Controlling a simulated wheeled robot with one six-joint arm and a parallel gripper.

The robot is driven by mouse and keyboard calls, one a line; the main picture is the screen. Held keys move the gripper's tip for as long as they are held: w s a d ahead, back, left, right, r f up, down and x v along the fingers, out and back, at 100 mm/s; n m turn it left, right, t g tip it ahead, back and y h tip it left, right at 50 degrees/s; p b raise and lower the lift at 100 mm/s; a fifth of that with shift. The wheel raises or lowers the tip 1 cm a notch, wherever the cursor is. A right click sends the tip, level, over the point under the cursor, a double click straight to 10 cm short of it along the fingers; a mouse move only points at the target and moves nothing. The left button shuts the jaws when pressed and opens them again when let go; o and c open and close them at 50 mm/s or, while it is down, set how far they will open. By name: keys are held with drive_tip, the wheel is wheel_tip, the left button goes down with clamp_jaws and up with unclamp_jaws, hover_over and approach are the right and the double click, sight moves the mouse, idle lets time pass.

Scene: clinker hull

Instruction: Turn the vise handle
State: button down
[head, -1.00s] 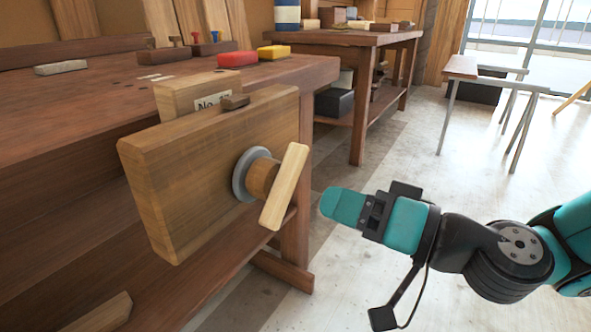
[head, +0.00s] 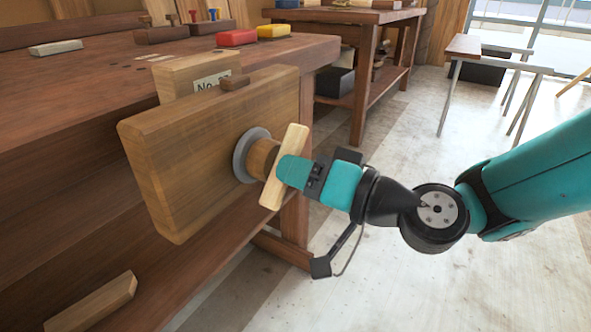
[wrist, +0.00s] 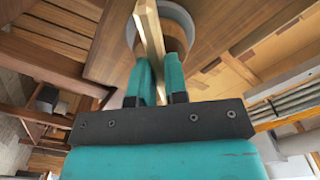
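The vise (head: 215,160) has a thick wooden front jaw on the bench's front edge. A grey round collar (head: 243,160) and a wooden hub (head: 262,158) stick out of the jaw. The vise handle (head: 296,140) is a pale wooden bar across the hub, tilted with its upper end to the right. My gripper (head: 284,168) is at the handle's middle in the head view and covers part of it. In the wrist view, the handle (wrist: 150,25) runs between my two teal fingers (wrist: 158,75), close to both. I cannot tell whether they press on it.
The workbench (head: 70,95) carries a grey block (head: 55,48), a red block (head: 236,38) and a yellow block (head: 273,32). A second bench (head: 385,20) and a small table (head: 475,48) stand behind. The floor (head: 420,140) to the right is largely clear.

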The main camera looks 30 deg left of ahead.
drive_tip(key=shift+m, duration=0.3)
drive_tip(key=shift+r+m+p, duration=0.1)
drive_tip(key=shift+m+p, duration=2.6)
drive_tip(key=shift+m, duration=1.5)
drive_tip(key=c, duration=1.1)
unclamp_jaws()
drive_tip(key=shift+d, duration=0.1)
drive_tip(key=shift+c, duration=0.2)
